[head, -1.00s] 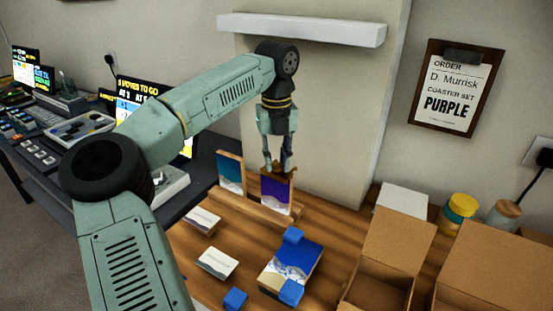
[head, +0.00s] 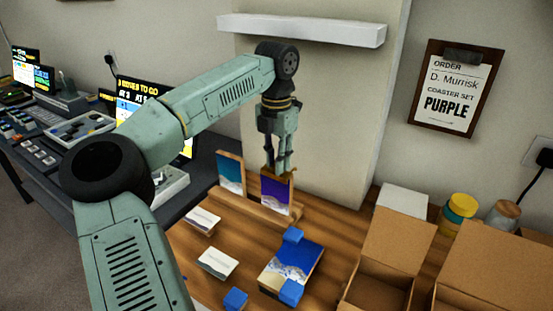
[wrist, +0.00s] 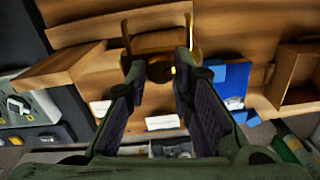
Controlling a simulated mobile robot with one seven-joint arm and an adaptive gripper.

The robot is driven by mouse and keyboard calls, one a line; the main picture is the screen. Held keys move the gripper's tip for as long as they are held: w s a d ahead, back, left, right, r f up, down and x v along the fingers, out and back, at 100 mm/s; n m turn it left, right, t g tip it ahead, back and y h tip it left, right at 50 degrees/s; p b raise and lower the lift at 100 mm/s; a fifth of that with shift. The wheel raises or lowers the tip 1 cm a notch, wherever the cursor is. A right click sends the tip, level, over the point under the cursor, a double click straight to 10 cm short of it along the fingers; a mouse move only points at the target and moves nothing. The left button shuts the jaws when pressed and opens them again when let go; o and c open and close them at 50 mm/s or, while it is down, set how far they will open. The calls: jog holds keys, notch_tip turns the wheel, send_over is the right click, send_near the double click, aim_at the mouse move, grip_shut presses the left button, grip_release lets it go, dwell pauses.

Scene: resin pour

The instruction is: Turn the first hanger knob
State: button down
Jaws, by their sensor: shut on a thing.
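My gripper (head: 279,168) points down at the top edge of a purple panel (head: 276,196) with a white lower part, standing upright on the wooden bench. A small yellow mark shows beside the knob, near the right fingertip. A brass-coloured bracket reaches up around the knob. In the head view the fingers mostly hide the knob. A second upright panel (head: 231,172), blue and white, stands just left of the purple one.
A blue and white panel with blue corner pieces (head: 290,264) lies on the bench in front. Two white cards (head: 217,262) lie to its left. Open cardboard boxes (head: 395,250) stand at the right. A white shelf (head: 300,29) juts from the wall above my wrist.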

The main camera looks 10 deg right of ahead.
jog(key=m, duration=0.5)
jog(key=shift+m, duration=0.3)
jog(key=m, duration=1.6)
jog(key=shift+m, duration=0.3)
jog(key=c, duration=1.4)
grip_release()
jog(key=shift+o, duration=0.2)
